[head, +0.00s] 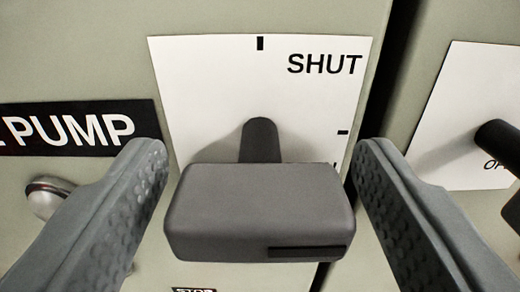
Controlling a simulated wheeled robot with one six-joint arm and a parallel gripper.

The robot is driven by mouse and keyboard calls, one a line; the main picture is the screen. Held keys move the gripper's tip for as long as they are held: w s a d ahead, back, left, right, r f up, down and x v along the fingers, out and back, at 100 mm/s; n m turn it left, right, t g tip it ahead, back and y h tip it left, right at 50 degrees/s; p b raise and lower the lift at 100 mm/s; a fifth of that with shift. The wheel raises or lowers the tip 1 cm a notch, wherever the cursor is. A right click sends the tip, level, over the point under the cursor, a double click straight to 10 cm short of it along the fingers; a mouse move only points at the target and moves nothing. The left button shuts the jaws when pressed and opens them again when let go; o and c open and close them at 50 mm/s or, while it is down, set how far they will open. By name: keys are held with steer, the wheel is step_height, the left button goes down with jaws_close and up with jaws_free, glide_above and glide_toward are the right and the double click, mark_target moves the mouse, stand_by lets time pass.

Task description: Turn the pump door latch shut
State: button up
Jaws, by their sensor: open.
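The pump door latch (260,210) is a dark grey block handle on a short round shaft, in the middle of the view. It lies horizontally, with a black strip low on its right front. Behind it is a white plate (210,85) marked "SHUT" at upper right, with a black tick at the top and another at the right. The lower right lettering is mostly hidden by the handle. My gripper (262,165) is open, one finger left of the handle and one right of it. I see a gap on each side, and no contact.
A black "PUMP" label (80,128) and a round metal button or knob (48,195) sit on the left of the green-grey panel. A dark seam runs right of the plate. Beyond it is another white plate (475,110) with a dark handle (500,140), near my right finger.

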steer(key=shift+c, duration=0.3)
steer(key=c, duration=0.9)
steer(key=shift+n, duration=0.3)
steer(key=n, duration=0.3)
steer(key=shift+n, duration=0.3)
steer(key=n, duration=1.3)
steer(key=shift+n, duration=0.3)
